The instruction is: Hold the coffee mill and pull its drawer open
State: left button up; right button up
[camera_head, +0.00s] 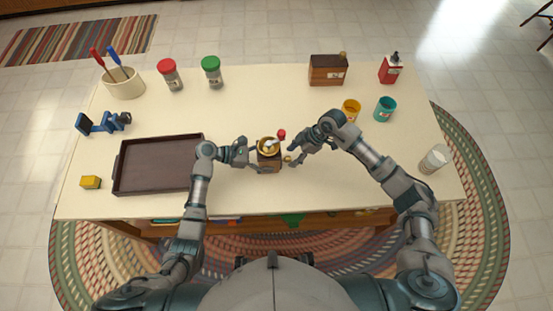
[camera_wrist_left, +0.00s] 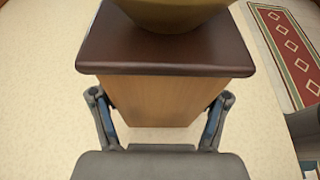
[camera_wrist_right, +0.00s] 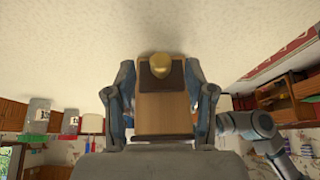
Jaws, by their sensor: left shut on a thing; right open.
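The coffee mill (camera_head: 268,163) stands upright on the table, with a brass bowl on top, a dark top plate and a crank with a red knob (camera_head: 281,134). My left gripper (camera_head: 251,154) is shut on the mill's wooden body from the left; the left wrist view shows its fingers on both sides of the body (camera_wrist_left: 155,98). My right gripper (camera_head: 296,154) is open at the mill's right. In the right wrist view its fingers flank the dark drawer front (camera_wrist_right: 178,76) and round brass drawer knob (camera_wrist_right: 159,65). I cannot tell whether they touch the knob.
Yellow (camera_head: 351,109) and teal (camera_head: 385,108) cups stand beyond my right gripper. A white-filled glass (camera_head: 433,159) is near the right edge. The table's back middle is clear.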

jog(key=shift+x, duration=0.85)
jog(key=shift+r, duration=0.1)
jog(key=c, duration=1)
jog(key=shift+d, duration=0.1)
jog(key=shift+w+d+f, duration=0.1)
jog(key=shift+d+f, duration=0.05)
jog(key=shift+d, duration=1)
jog(key=shift+w+d+f, duration=0.1)
jog(key=shift+d, duration=1.05)
jog(key=shift+f, duration=0.1)
